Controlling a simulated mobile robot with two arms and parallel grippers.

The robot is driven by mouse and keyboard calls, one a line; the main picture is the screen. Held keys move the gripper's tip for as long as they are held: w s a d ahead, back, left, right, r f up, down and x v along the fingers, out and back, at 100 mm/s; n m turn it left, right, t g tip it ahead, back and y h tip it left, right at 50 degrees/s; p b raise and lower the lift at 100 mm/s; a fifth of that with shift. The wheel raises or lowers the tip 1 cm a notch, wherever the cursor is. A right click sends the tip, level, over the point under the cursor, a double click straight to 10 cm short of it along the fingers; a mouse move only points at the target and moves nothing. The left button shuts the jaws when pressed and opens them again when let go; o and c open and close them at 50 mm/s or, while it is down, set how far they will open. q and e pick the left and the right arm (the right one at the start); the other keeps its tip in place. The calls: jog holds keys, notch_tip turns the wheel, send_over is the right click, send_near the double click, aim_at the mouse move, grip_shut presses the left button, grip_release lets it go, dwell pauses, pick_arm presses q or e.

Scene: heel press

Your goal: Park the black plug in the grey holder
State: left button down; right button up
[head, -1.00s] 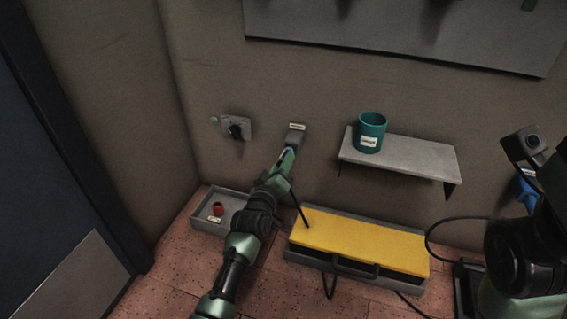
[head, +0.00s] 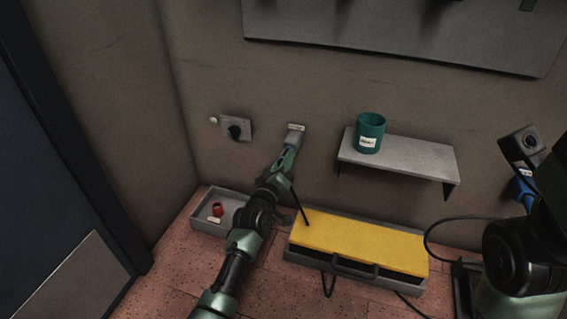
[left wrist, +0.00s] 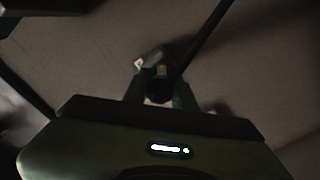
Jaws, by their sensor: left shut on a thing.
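My left gripper (head: 290,153) is up at the grey holder (head: 296,135), a small labelled block on the wall. In the left wrist view the left gripper (left wrist: 160,92) is shut on the black plug (left wrist: 160,90), whose dark round end and cable show between the fingers. The holder (left wrist: 152,58) shows just beyond the plug. I cannot tell whether the plug sits in the holder or only touches it. In the head view the gripper and arm hide the plug, and its cable hangs down toward the yellow-topped press. My right gripper is not clearly in view.
A grey socket plate with a black knob (head: 234,131) is on the wall to the left. A shelf (head: 410,158) with a teal cup (head: 369,133) is to the right. Below are a tray (head: 203,223) with a red piece (head: 217,209) and the yellow-topped press (head: 350,243).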

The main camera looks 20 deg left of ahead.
pick_arm(q)
jog(key=c, duration=1.1)
grip_release()
jog(key=shift+w, duration=0.1)
jog(key=shift+o, duration=0.2)
